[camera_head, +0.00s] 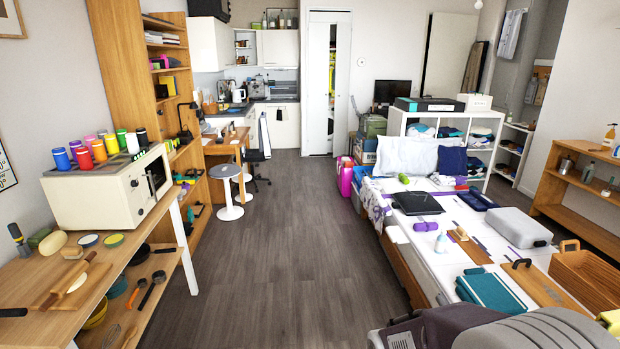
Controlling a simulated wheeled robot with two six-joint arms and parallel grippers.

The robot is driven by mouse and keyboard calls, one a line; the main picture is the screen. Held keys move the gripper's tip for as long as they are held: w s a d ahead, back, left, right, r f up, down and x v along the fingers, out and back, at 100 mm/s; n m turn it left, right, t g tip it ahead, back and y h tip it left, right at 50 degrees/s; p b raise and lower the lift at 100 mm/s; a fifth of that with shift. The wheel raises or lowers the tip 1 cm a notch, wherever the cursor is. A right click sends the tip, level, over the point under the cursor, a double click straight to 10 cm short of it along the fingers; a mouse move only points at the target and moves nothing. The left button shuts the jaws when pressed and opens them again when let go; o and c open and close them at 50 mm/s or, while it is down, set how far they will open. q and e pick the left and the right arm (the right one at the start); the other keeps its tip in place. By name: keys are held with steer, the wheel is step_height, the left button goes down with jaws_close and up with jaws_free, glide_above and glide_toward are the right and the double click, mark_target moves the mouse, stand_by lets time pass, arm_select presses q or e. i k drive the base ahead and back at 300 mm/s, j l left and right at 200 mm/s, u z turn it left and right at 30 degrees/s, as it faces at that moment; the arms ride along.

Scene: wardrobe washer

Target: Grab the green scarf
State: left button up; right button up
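No green scarf can be made out for certain. At the back of the room a tall white wardrobe (318,85) stands partly open. Its narrow opening shows yellow-green cloth (332,76), too small to tell what it is. A small bright green item (403,179) lies on the bed near the pillows, and I cannot tell whether it is cloth. Neither of my grippers shows in the head view.
A bare wooden floor (285,240) runs clear towards the wardrobe. A work table (120,262) with a microwave oven (105,195) lines the left. White stools (225,172) stand beyond it. A cluttered bed (470,225) fills the right, with grey rounded objects (540,330) in front.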

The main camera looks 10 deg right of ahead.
mark_target(404, 178)
steer(key=i+z, duration=0.1)
steer(key=i, duration=0.85)
steer(key=i+z, duration=0.15)
steer(key=i, duration=0.75)
steer(key=i+j+z, duration=0.1)
steer(key=i, duration=0.85)
steer(key=i+l, duration=0.2)
steer(key=i, duration=0.75)
steer(key=i+l+z, duration=0.15)
steer(key=i, duration=0.8)
steer(key=i+l, duration=0.15)
steer(key=i, duration=0.8)
steer(key=i+l+z, duration=0.4)
steer(key=i, duration=0.45)
steer(key=i+l+z, duration=0.2)
steer(key=i, duration=0.25)
